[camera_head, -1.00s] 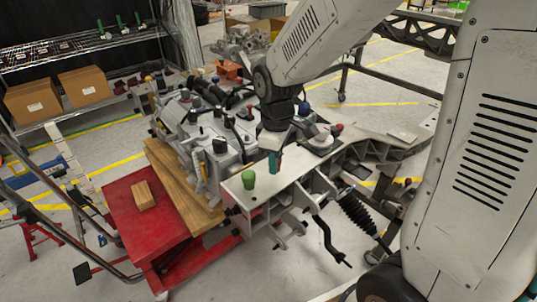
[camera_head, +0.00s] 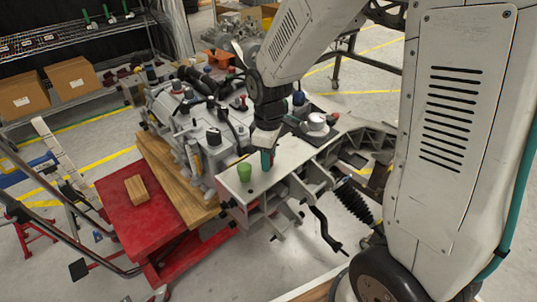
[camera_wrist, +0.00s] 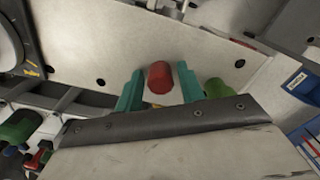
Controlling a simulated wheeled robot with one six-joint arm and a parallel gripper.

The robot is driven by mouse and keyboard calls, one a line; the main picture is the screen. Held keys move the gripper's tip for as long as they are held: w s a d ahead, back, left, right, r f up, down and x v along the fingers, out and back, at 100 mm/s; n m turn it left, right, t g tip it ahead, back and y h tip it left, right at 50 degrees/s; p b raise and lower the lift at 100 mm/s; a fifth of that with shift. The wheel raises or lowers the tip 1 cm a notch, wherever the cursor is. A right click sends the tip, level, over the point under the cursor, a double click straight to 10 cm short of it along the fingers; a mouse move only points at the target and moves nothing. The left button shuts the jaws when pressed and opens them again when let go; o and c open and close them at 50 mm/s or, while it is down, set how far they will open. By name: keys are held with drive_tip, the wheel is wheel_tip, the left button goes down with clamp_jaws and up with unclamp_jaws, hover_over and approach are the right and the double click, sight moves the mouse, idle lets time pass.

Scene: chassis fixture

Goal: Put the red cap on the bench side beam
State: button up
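The red cap (camera_wrist: 159,77) shows in the wrist view between the two green fingers of my gripper (camera_wrist: 160,85), with a narrow gap on each side. The fingers are apart. In the head view my gripper (camera_head: 267,160) is low over the near end of the pale side beam (camera_head: 285,158), and the cap is mostly hidden there. The beam's flat pale top with dark holes (camera_wrist: 110,45) fills the wrist view behind the cap. I cannot tell whether the cap touches the beam.
A green cap (camera_head: 244,172) stands on the beam left of my gripper and also shows in the wrist view (camera_wrist: 215,88). The grey engine assembly (camera_head: 205,130) is behind and left. A red cart top (camera_head: 130,220) bears a wooden block (camera_head: 136,189). A white round part (camera_head: 316,122) sits farther along.

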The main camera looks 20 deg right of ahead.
drive_tip(key=shift+r, duration=0.15)
wheel_tip(320, 180, up, 11)
drive_tip(key=s+d+r+m, duration=0.1)
drive_tip(key=s+r+m, duration=0.2)
drive_tip(key=s, duration=0.8)
drive_tip(key=s+d+r+m+t, duration=0.1)
drive_tip(key=s+d+r+m, duration=0.1)
drive_tip(key=s+m, duration=0.4)
drive_tip(key=s+r, duration=0.1)
drive_tip(key=s, duration=0.4)
drive_tip(key=shift+r+m, duration=0.2)
drive_tip(key=shift+m, duration=0.1)
